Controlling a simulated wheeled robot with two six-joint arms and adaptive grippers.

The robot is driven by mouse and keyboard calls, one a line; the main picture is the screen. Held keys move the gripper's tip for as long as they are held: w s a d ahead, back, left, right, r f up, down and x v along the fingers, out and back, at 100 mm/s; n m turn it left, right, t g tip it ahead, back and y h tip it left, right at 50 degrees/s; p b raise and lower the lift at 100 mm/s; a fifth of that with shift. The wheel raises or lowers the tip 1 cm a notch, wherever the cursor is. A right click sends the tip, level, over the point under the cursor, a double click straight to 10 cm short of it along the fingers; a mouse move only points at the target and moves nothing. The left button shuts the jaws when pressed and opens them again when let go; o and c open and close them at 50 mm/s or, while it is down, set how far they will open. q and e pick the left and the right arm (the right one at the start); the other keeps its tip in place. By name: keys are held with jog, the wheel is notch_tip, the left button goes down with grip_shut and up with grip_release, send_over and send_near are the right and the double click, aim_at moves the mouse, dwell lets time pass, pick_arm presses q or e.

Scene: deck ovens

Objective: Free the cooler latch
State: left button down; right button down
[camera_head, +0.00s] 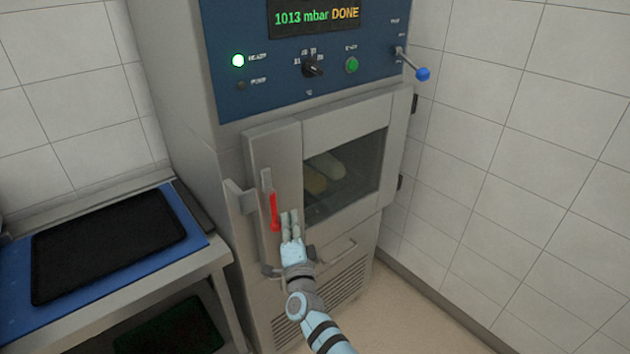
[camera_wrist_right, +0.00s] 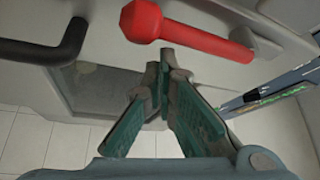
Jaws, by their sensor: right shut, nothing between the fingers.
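The vacuum cooler (camera_head: 230,150) is a tall steel cabinet with a windowed door (camera_head: 345,175), which looks closed. Its latch is a lever with a red grip (camera_head: 274,211) hanging down at the left side of the door; the grip also shows close up in the right wrist view (camera_wrist_right: 190,30). My right gripper (camera_head: 290,213) is shut and empty, just right of the red grip's lower end. Its fingertips (camera_wrist_right: 167,55) appear close beside the red grip; whether they touch cannot be told. My left gripper is out of view.
A blue-knobbed lever (camera_head: 422,74) sticks out at right. Pale loaves (camera_head: 325,170) show behind the window. A black tray (camera_head: 105,245) lies on the left counter. A tiled wall stands close on the right.

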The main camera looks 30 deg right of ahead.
jog(key=shift+s+a+f, duration=0.15)
jog(key=shift+a, duration=0.25)
dwell(0.3)
jog(key=s+d+p, duration=0.1)
jog(key=s, duration=0.8)
jog(key=shift+s, duration=0.25)
